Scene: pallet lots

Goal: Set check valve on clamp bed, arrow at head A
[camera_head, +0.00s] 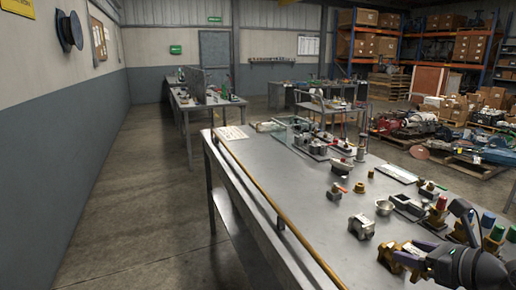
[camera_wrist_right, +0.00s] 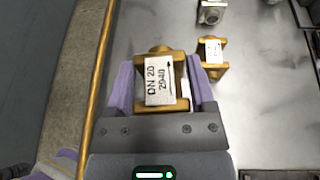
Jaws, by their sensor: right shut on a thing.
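My right gripper (camera_wrist_right: 163,88) is shut on a brass check valve (camera_wrist_right: 152,105), its purple fingers on either side. The valve's white plate reads "DN 20 2940" and carries a black arrow pointing up in the right wrist view. In the head view the right gripper (camera_head: 432,258) is at the lower right, over the near end of the table. A brass body (camera_head: 396,255) shows beside it; I cannot tell whether it is the held valve. A second brass valve (camera_wrist_right: 211,72) with a white plate is to the right in the wrist view. I cannot make out the clamp bed. My left gripper is out of view.
The steel table (camera_head: 280,180) has a yellow rail (camera_head: 262,190) along its left edge. The table's left middle is bare.

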